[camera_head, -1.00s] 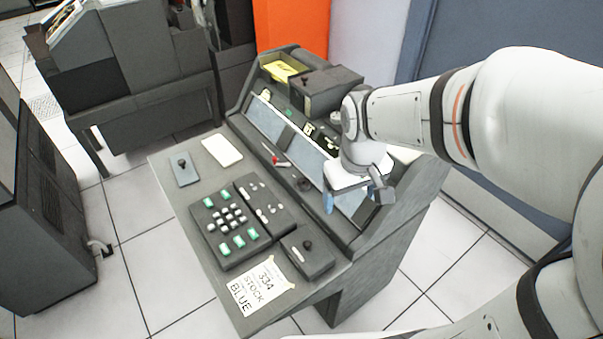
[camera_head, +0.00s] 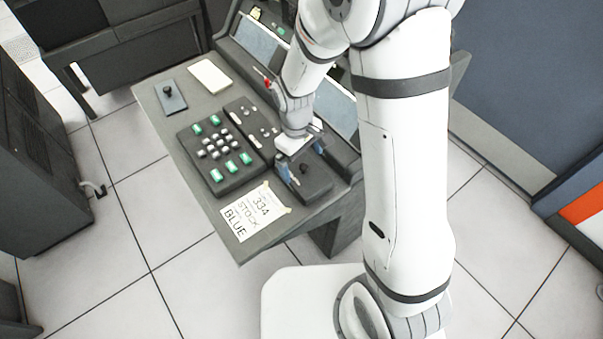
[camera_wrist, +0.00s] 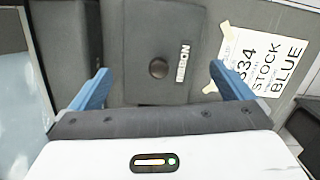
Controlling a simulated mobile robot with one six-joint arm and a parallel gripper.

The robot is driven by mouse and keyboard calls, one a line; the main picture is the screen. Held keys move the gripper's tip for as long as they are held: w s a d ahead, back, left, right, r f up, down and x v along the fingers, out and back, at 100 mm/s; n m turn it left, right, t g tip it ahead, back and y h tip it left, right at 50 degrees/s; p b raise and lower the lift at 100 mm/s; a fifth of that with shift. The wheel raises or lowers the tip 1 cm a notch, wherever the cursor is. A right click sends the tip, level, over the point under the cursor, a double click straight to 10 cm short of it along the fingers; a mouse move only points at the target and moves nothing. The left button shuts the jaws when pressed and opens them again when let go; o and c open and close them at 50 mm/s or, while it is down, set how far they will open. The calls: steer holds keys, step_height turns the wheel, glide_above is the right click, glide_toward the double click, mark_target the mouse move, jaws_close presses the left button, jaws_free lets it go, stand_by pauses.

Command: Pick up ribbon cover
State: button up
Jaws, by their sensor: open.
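The ribbon cover (camera_head: 312,187) is a dark grey block with a round dark knob, near the front right corner of the console desk. In the wrist view the ribbon cover (camera_wrist: 150,32) shows its knob and a white "RIBBON" label. My gripper (camera_head: 302,158) is over the cover's far part in the head view and hides some of it. In the wrist view my gripper (camera_wrist: 160,69) is open and empty. Its blue fingers appear on either side of the cover, with the knob between them. I cannot tell how high the fingertips are above the desk.
A paper reading "334 STOCK BLUE" (camera_head: 252,213) lies beside the cover. A keypad (camera_head: 217,155) with green and white keys and a grey switch strip (camera_head: 247,127) are to the left. The sloped console panel (camera_head: 338,105) rises behind. A grey cabinet (camera_head: 38,165) stands at left.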

mark_target(303, 167)
steer(key=shift+s+d+f, duration=0.15)
steer(key=shift+f, duration=1.3)
steer(key=shift+c, duration=0.3)
steer(key=c, duration=0.7)
step_height(303, 167, up, 10)
steer(key=shift+r+p, duration=0.1)
steer(key=shift+p, duration=0.25)
steer(key=shift+r+p, duration=1.05)
steer(key=shift+r, duration=0.4)
